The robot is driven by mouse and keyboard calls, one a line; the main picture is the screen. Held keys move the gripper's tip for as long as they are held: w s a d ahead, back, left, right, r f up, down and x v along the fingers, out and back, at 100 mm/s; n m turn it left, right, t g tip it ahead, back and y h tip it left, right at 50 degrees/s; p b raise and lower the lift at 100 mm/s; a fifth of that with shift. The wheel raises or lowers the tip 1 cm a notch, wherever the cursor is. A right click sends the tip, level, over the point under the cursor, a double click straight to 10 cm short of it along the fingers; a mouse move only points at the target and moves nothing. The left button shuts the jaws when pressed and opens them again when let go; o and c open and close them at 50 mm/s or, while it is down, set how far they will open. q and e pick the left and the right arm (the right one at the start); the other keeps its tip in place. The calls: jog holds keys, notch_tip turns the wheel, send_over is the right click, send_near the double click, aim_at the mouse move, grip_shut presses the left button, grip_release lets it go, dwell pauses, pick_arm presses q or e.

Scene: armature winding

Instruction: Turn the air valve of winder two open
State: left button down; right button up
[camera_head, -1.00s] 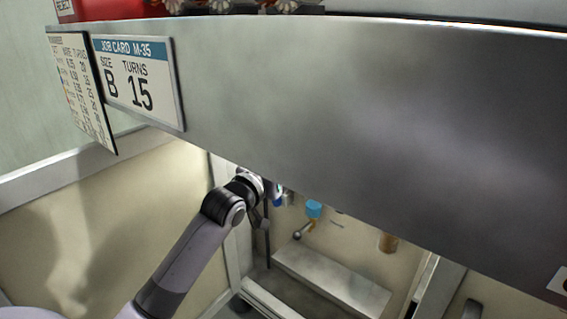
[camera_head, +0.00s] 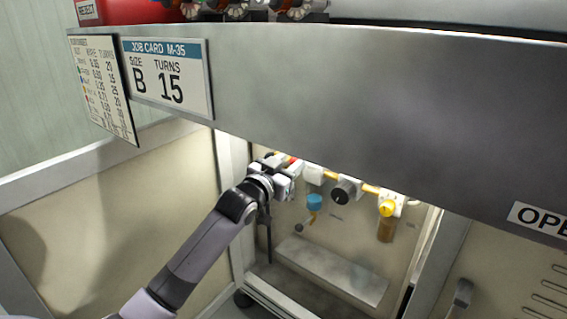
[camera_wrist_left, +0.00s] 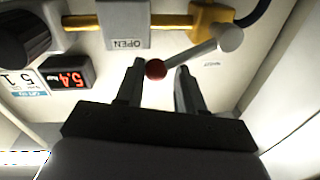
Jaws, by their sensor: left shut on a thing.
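The air valve's lever (camera_wrist_left: 190,54) is a pale grey bar with a dark red ball (camera_wrist_left: 156,69) at its end. It runs at a slant from a round grey hub by the yellow fitting (camera_wrist_left: 208,22). My left gripper (camera_wrist_left: 157,72) is shut on the red ball, which sits between its fingertips. In the head view, my left gripper (camera_head: 288,172) is under the bench at the left end of a row of air fittings. Its fingertips are too small there to make out. My right gripper is in neither view.
The bench's metal apron (camera_head: 340,90) overhangs the fittings. A display with red digits (camera_wrist_left: 68,74) is near. A grey ledge (camera_head: 330,272) lies lower.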

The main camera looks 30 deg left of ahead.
pick_arm(q)
jog(key=shift+s+d+f+m+p, duration=0.15)
jog(key=shift+f+m+p, duration=0.3)
jog(key=shift+f+m, duration=0.7)
jog(key=shift+w+d+f+m+p, duration=0.1)
jog(key=shift+f+m+p, duration=0.3)
jog(key=shift+f+m, duration=0.75)
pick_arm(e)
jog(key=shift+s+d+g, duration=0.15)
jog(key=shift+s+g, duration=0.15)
pick_arm(q)
jog(key=shift+r+m, duration=0.2)
jog(key=shift+m, duration=0.1)
jog(key=shift+a, duration=0.1)
jog(key=c, duration=0.6)
grip_release()
jog(key=shift+a, duration=0.1)
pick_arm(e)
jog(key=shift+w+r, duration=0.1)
pick_arm(q)
jog(key=shift+r, duration=0.1)
